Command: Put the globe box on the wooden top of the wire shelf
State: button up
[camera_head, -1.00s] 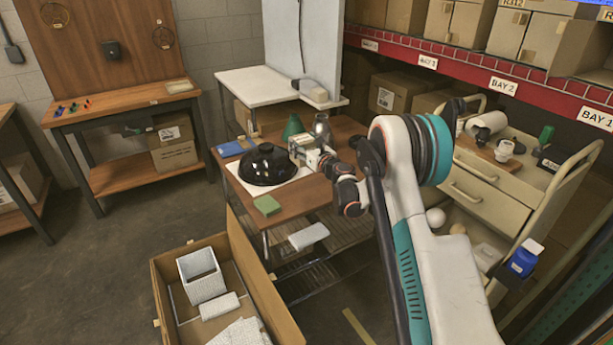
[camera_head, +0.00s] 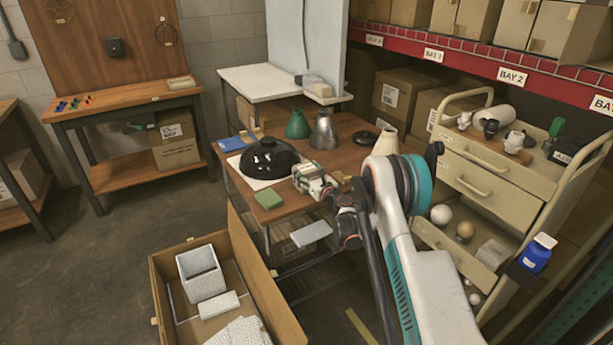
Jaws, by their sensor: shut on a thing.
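The wire shelf with its wooden top (camera_head: 338,162) stands mid-picture, wire racks below. My gripper (camera_head: 316,186) is over the right front part of the top. It is shut on a small pale box (camera_head: 304,176), which I take as the globe box; its fingers partly hide it. The box is right of the glossy black dome (camera_head: 268,158). I cannot tell whether the box touches the wood or hangs just above it.
On the top are a green cone shade (camera_head: 297,125), a grey metal shade (camera_head: 323,132), a black disc (camera_head: 365,138), a cream cone (camera_head: 386,142) and a green pad (camera_head: 268,199). An open carton (camera_head: 274,296) stands in front; a drawer cart (camera_head: 490,180) stands right.

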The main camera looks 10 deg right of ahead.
jog(key=shift+f, duration=0.1)
jog(key=o, duration=1.3)
